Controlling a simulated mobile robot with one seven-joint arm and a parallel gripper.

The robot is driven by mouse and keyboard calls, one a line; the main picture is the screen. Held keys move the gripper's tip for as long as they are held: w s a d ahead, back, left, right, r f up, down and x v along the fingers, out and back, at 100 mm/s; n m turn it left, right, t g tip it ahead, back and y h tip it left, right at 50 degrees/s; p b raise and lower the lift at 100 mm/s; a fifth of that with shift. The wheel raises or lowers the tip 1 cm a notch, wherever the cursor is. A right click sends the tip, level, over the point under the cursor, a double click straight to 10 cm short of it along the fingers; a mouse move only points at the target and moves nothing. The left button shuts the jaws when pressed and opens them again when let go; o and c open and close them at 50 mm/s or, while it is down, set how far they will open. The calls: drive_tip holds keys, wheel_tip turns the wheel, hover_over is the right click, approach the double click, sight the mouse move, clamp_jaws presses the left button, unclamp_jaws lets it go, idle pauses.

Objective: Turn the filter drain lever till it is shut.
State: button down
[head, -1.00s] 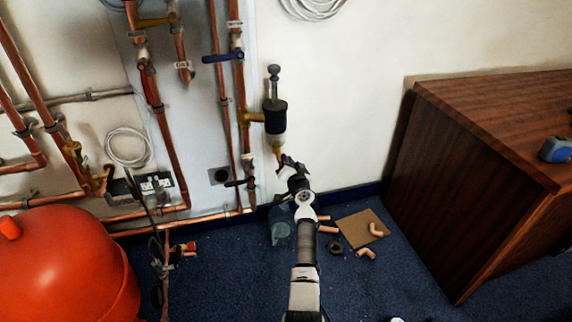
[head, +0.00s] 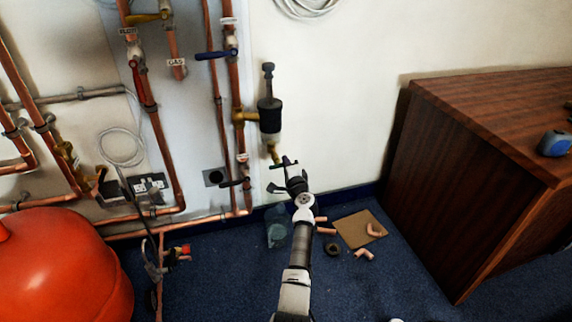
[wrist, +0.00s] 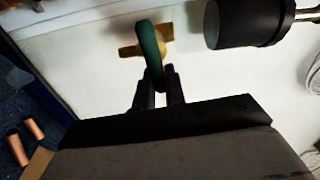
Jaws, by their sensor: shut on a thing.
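The filter (head: 270,116) is a dark cylinder on the wall pipework, with a brass drain valve (head: 274,154) at its lower end. The drain lever is green and curved in the wrist view (wrist: 152,48), where it crosses the brass valve body (wrist: 128,52). My gripper (wrist: 159,86) has its two dark fingers on either side of the lever's near end and is shut on it. In the head view my gripper (head: 287,172) is just below and right of the drain valve. The lever is small and dark there, and its exact angle is hard to read.
Copper pipes (head: 238,95) with a blue lever (head: 215,55) and a black lever (head: 234,183) run left of the filter. A red tank (head: 60,265) stands at lower left. A wooden cabinet (head: 475,190) stands at right. Pipe offcuts and a cardboard piece (head: 356,232) lie on the floor.

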drive_tip(key=shift+m, duration=0.6)
drive_tip(key=c, duration=1.5)
unclamp_jaws()
drive_tip(key=shift+w+f, duration=0.1)
drive_tip(key=shift+f, duration=0.05)
drive_tip(key=shift+o, duration=0.2)
